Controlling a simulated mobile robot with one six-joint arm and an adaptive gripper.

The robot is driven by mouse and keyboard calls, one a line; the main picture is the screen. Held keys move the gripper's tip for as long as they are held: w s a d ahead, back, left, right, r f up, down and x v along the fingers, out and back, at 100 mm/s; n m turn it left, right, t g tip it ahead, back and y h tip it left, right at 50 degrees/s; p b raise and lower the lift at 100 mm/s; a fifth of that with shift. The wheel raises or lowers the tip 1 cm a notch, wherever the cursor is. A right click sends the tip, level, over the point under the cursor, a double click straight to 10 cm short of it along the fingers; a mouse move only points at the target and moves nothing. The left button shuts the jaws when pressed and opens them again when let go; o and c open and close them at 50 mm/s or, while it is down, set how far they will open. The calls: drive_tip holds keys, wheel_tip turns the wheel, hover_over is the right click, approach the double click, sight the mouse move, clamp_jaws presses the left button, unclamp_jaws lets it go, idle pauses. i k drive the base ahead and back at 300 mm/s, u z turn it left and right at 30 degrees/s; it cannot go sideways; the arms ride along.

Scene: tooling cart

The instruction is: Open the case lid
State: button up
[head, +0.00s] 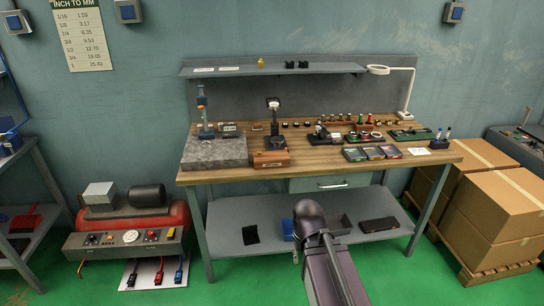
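A small brown wooden case (271,159) sits near the front edge of the workbench, just right of a grey granite plate. Its lid looks shut, but it is small in this view. Flat dark cases with coloured contents or labels (373,153) lie in a row farther right on the bench. I cannot tell which case the task means. My arm rises at the bottom centre, in front of the bench and apart from these things. My gripper cannot be made out.
The wooden workbench (328,163) carries the granite plate (216,152), a lamp (405,100), and many small tools. A drawer (331,183) and lower shelf (225,232) lie below. Cardboard boxes (488,205) stand right, a red compressor (130,222) left. Green floor is clear in front.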

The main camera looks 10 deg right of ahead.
sight(260, 158)
drive_tip(key=k, duration=0.65)
drive_tip(key=z, duration=0.6)
drive_tip(key=i, duration=1.9)
drive_tip(key=u, duration=0.65)
